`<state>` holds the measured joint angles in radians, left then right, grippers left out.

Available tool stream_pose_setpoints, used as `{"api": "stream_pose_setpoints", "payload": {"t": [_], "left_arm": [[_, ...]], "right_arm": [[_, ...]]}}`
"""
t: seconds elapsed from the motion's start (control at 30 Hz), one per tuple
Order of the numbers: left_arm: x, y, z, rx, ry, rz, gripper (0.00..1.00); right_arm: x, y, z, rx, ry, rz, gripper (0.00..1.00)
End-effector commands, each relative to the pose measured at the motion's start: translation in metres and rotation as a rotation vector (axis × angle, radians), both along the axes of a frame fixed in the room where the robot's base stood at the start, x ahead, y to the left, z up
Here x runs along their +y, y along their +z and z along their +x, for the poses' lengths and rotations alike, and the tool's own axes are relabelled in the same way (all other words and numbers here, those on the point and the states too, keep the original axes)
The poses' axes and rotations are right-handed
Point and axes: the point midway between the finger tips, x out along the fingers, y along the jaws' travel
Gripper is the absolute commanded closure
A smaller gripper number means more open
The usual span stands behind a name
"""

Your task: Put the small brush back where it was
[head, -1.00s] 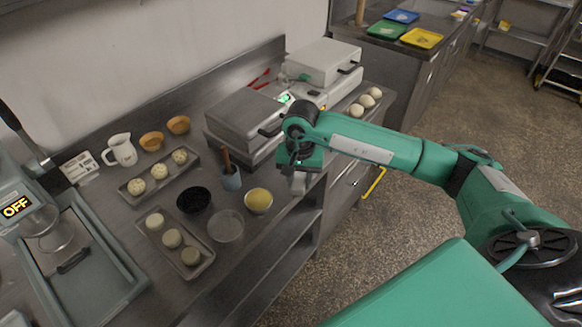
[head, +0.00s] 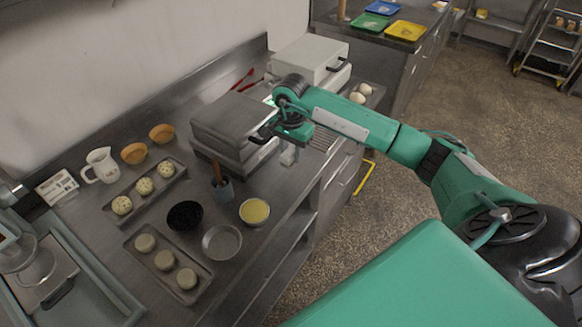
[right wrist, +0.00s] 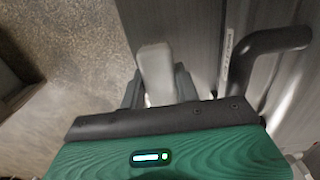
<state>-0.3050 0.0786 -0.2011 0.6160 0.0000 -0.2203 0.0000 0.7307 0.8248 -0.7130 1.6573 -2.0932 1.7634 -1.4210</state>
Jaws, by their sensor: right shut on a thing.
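My right gripper (head: 289,152) is beside the front right corner of the near closed griddle, over the bench's front edge. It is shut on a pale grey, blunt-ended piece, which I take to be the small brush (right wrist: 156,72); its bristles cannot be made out. In the right wrist view this piece stands between the dark fingers. My left gripper is not in view.
The near griddle (head: 232,120) has a dark front handle, close to the gripper in the wrist view (right wrist: 272,40). A dark bowl (head: 185,215), a yellow-filled bowl (head: 254,211) and a clear bowl (head: 222,242) stand near the cup. Open floor lies right of the bench.

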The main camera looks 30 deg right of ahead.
Motion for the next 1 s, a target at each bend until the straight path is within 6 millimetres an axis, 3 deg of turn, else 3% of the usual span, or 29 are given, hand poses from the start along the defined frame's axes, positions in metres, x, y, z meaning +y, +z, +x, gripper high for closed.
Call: {"api": "stream_pose_setpoints", "payload": {"t": [0.13, 0.43, 0.63, 1.0], "left_arm": [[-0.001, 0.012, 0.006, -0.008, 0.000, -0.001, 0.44], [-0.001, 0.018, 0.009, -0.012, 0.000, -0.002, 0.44], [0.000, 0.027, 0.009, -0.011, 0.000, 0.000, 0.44], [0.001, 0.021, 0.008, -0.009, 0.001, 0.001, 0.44]], "right_arm": [[0.000, -0.027, -0.001, 0.003, 0.000, 0.001, 0.96], [0.000, -0.052, 0.000, 0.001, -0.001, 0.002, 0.96], [0.001, -0.081, 0.000, 0.001, 0.000, 0.002, 0.96], [0.000, -0.088, 0.000, -0.002, 0.001, 0.000, 0.96]]}}
